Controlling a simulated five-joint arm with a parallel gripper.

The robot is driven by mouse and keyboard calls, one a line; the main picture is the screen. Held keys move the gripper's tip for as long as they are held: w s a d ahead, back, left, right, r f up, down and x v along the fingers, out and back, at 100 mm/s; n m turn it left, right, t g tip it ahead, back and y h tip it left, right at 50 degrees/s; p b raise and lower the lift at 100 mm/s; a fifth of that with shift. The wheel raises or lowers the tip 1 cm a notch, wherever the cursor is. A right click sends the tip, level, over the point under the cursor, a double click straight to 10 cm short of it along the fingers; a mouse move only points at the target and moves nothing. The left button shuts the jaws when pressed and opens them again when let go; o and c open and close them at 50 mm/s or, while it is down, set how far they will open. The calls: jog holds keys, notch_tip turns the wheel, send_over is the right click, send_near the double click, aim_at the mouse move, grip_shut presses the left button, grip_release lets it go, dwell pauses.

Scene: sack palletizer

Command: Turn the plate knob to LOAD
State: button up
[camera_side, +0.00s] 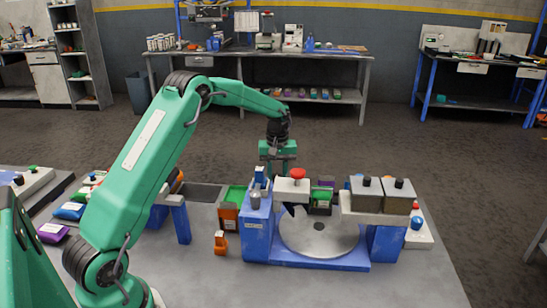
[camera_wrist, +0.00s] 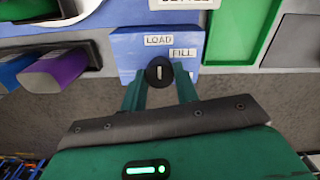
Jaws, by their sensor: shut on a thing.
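The plate knob (camera_wrist: 159,68) is a round black knob with a white line, on a blue block (camera_wrist: 135,65) in the wrist view. The LOAD label (camera_wrist: 159,40) is straight above it and the FILL label (camera_wrist: 184,53) is above and to the right. The white line stands about upright, in line with LOAD. My gripper (camera_wrist: 159,84) has its two green fingers on either side of the knob, shut on it. In the side view my gripper (camera_side: 277,160) is low behind the blue station; the knob is hidden there. The round grey plate (camera_side: 325,238) lies in front.
A red button (camera_side: 297,174) on a white block stands close to my gripper. Two grey-brown blocks (camera_side: 400,198) with black knobs stand to the right. An orange bin (camera_side: 228,222) stands to the left. A purple block (camera_wrist: 58,65) is left of the knob.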

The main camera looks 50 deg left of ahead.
aim_at(277, 175)
dwell(0.4)
jog(key=o, duration=1)
jog(key=shift+c, duration=0.2)
jog(key=shift+r, duration=3.95)
